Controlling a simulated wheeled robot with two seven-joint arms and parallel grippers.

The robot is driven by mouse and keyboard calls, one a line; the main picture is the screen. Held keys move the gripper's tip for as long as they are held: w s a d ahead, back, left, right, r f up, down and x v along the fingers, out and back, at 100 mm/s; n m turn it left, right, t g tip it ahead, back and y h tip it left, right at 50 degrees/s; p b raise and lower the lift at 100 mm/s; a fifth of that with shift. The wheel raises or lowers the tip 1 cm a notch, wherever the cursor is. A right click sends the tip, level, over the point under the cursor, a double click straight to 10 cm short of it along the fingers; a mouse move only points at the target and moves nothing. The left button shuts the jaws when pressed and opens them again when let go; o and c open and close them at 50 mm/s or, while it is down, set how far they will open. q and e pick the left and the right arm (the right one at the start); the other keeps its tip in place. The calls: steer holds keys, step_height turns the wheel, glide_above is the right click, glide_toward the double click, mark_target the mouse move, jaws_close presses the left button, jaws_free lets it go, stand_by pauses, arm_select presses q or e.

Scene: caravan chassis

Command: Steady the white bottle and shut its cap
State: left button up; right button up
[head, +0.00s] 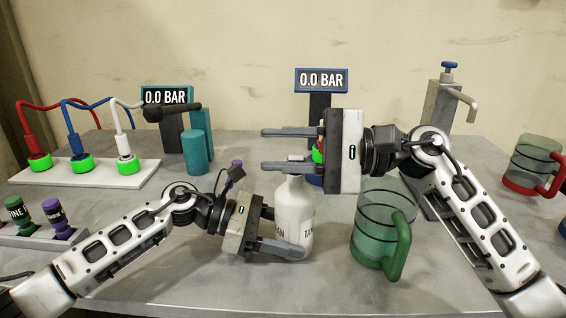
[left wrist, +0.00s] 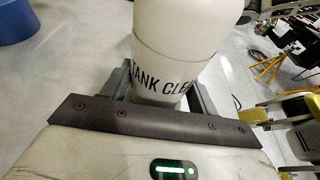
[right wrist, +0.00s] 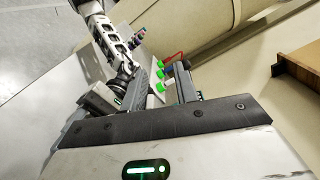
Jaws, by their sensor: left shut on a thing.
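The white bottle (head: 293,205) stands upright on the grey table in the middle of the head view. Its printed label also shows close up in the left wrist view (left wrist: 165,70). My left gripper (head: 290,232) is shut on the bottle's lower body, one finger across its front. My right gripper (head: 264,149) is open at the bottle's top, its fingers pointing left. Its lower finger crosses just in front of the bottle's neck. A small pale piece (head: 297,156), perhaps the cap, shows between the fingers. The cap's state is hard to tell. The right wrist view shows no bottle between the fingers.
A green transparent jug (head: 382,225) stands close right of the bottle. A red-based jug (head: 532,165) and a grey dispenser (head: 442,105) are further right. Two 0.0 BAR gauges (head: 321,80) stand behind. A white board (head: 90,172) with green-ringed plugs is at left.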

step_height(320, 180, up, 8)
steer(key=shift+f, duration=0.2)
